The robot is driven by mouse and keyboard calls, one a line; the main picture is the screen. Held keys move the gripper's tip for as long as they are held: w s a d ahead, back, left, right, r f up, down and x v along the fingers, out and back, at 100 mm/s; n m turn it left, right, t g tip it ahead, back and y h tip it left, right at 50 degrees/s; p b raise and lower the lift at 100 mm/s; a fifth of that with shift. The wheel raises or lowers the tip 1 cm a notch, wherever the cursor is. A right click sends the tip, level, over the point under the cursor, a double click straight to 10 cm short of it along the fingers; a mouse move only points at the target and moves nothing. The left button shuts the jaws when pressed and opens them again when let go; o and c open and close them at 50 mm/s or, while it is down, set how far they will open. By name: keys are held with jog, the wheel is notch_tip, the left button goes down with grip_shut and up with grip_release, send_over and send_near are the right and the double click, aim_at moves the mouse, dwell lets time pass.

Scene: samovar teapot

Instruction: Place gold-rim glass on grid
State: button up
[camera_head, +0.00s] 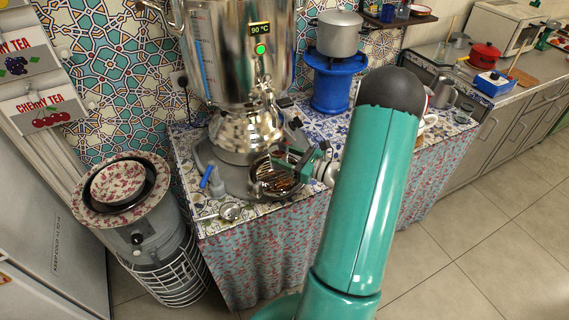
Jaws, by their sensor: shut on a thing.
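A tall steel samovar (238,55) stands on the tiled table, its display reading 90 °C. A round dark metal grid (277,182) sits at its foot, below the tap side. My gripper (290,161) is over the right part of the grid, close to the samovar's base. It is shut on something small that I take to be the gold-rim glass. The glass's outline and rim are not clear at this size, and I cannot tell whether it touches the grid. My green arm hides part of the table to the right.
A blue bottle and a metal strainer (229,211) lie left of the grid. A blue burner (337,85) with a grey pot (339,33) stands behind. A floral bowl (118,183) sits on a heater at left. The floor at right is clear.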

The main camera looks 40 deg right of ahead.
jog(key=shift+w+f, duration=0.2)
jog(key=shift+f, duration=1.55)
jog(key=shift+f, duration=0.15)
jog(key=o, duration=1.1)
